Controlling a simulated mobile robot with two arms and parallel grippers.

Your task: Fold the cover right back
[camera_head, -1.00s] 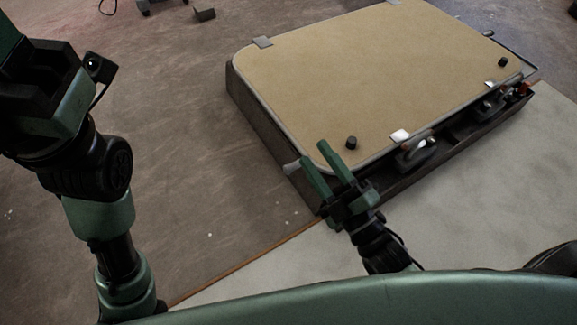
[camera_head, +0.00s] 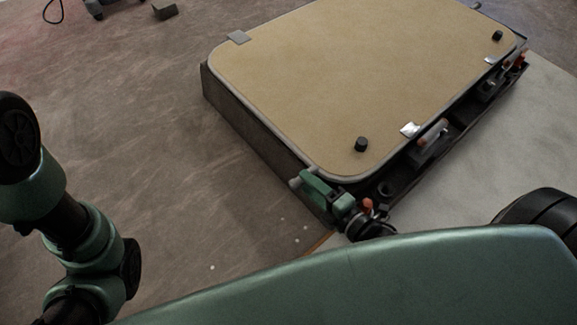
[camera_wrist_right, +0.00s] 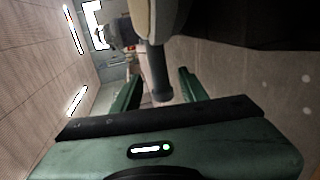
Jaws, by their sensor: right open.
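The cover (camera_head: 350,85) is a tan panel with a grey rim and rounded corners, lying over a dark box (camera_head: 255,125). A short grey peg (camera_head: 295,183) sticks out at its near left corner; in the right wrist view a dark round peg (camera_wrist_right: 159,80) shows there. My right gripper (camera_head: 312,186) is low at this corner, by the peg. In the right wrist view, its two green fingers (camera_wrist_right: 158,88) stand apart with the peg between them; whether they touch it I cannot tell. My left arm is at the left; its gripper is out of view.

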